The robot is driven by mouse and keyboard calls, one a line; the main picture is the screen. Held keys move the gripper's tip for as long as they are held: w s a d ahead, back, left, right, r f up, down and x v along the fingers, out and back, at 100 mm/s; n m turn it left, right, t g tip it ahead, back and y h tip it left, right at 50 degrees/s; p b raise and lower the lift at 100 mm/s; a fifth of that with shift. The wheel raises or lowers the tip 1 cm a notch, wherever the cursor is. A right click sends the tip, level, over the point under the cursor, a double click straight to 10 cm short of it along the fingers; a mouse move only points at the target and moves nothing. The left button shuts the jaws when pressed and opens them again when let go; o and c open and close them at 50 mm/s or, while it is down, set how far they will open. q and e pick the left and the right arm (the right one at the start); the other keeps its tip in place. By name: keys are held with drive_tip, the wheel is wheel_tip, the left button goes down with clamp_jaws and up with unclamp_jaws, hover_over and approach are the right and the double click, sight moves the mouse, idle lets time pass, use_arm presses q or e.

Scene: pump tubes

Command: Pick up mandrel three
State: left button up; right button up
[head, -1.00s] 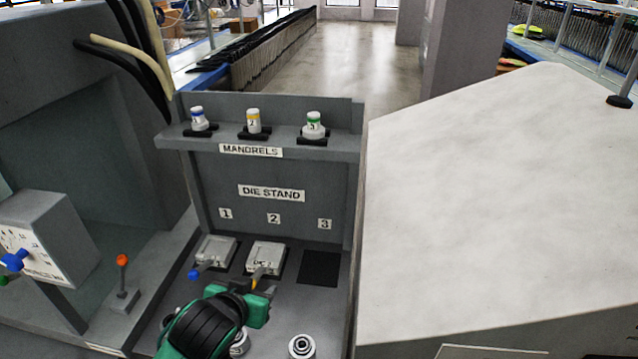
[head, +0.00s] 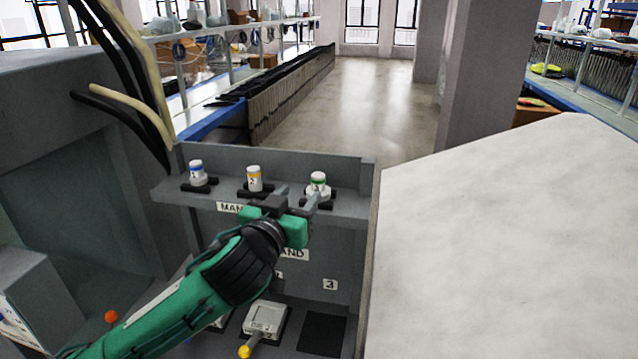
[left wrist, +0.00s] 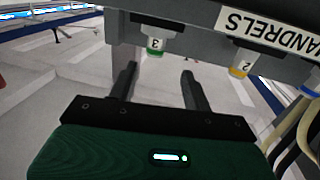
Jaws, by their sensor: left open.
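Mandrel three (head: 318,184), a white cylinder with a green band, stands upright in its dark holder at the right end of the mandrels shelf (head: 225,203). It also shows in the left wrist view (left wrist: 156,46), upside down, just beyond the fingers. Mandrel two (head: 254,178), with a yellow band, and mandrel one (head: 197,173), with a blue band, stand to its left. My left gripper (head: 299,198) is open and empty, its fingers close in front of and slightly below mandrel three, apart from it in the left wrist view (left wrist: 158,78). My right gripper is not in view.
Below the shelf is the die stand, with die two (head: 266,318) and an empty dark square (head: 321,335) under label 3. A large white surface (head: 510,240) lies to the right. Hoses (head: 125,110) hang at the left.

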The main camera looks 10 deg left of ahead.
sight(315, 184)
use_arm(q)
drive_tip(key=w, duration=0.3)
drive_tip(key=shift+d+p, duration=0.25)
drive_tip(key=shift+p, duration=0.1)
drive_tip(key=shift+w+d, duration=0.1)
drive_tip(key=shift+w, duration=0.35)
drive_tip(key=shift+w+p, duration=0.25)
drive_tip(key=shift+p, duration=0.1)
drive_tip(key=w, duration=0.1)
drive_tip(key=w+d+p, duration=0.1)
drive_tip(key=w+p, duration=0.1)
drive_tip(key=w, duration=0.1)
drive_tip(key=shift+d+f, duration=0.2)
drive_tip(key=shift+f, duration=0.2)
drive_tip(key=shift+w+f+p, duration=0.15)
drive_tip(key=shift+w+p, duration=0.1)
drive_tip(key=shift+p, duration=0.05)
drive_tip(key=shift+c, duration=0.2)
clamp_jaws()
